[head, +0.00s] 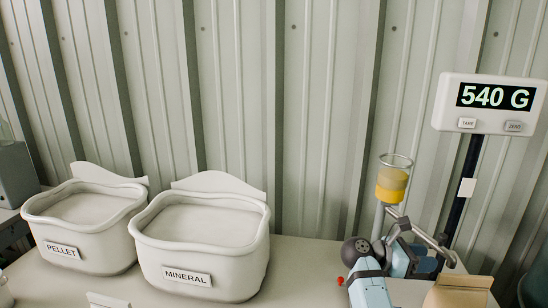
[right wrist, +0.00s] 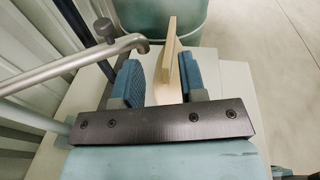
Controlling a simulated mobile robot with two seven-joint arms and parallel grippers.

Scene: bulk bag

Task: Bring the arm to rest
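My right gripper (head: 430,262) is low at the right in the head view, between the dispenser tube and a tan object. In the right wrist view its two blue fingers (right wrist: 158,82) stand apart with a gap between them. A tan upright piece (right wrist: 172,60) shows near the right finger; whether they touch is unclear. My light blue right arm (head: 370,288) comes up from the bottom edge. My left gripper is not in view.
A clear tube with yellow contents (head: 392,184) and metal rods stands behind my gripper. A scale display (head: 490,104) reads 540 G on a dark post. The tan object (head: 462,290) is at lower right. PELLET (head: 85,235) and MINERAL (head: 200,255) bins stand left.

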